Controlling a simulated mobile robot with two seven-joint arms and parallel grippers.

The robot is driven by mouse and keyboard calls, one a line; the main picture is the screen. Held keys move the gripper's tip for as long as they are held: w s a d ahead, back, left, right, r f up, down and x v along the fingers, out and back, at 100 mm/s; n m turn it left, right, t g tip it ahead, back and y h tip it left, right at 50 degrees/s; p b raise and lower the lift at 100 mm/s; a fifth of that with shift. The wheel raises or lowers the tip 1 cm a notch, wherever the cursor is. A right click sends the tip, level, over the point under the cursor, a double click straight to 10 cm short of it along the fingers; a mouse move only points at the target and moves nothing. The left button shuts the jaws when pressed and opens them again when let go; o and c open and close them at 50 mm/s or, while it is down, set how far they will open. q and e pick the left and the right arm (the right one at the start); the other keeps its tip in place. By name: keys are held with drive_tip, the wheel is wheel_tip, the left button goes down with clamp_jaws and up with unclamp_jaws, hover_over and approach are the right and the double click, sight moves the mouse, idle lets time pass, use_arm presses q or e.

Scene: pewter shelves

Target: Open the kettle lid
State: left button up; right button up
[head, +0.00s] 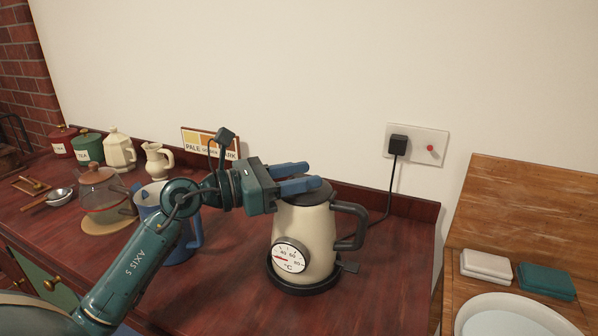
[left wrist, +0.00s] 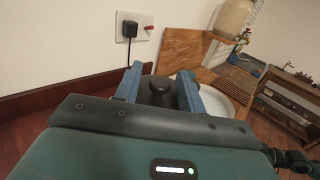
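A cream kettle (head: 305,236) with a dark handle and a temperature dial stands upright on its round black base (head: 302,288) on the counter. Its dark lid (head: 313,192) looks closed on top. My left gripper (head: 300,178) is at the kettle's top, with its blue fingers apart. In the left wrist view the dark lid knob (left wrist: 159,84) lies between the two fingers (left wrist: 160,85), with gaps on both sides. Whether the fingers touch the lid cannot be told. My right gripper is not in view.
A blue jug (head: 187,240), a glass pot (head: 101,192) and a cream pitcher (head: 158,162) stand left of the kettle. A plug (head: 398,145) and cord are behind it. A white basin (head: 510,318) is at the right. The counter in front is clear.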

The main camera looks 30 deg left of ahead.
use_arm(q)
clamp_jaws()
idle(0.5)
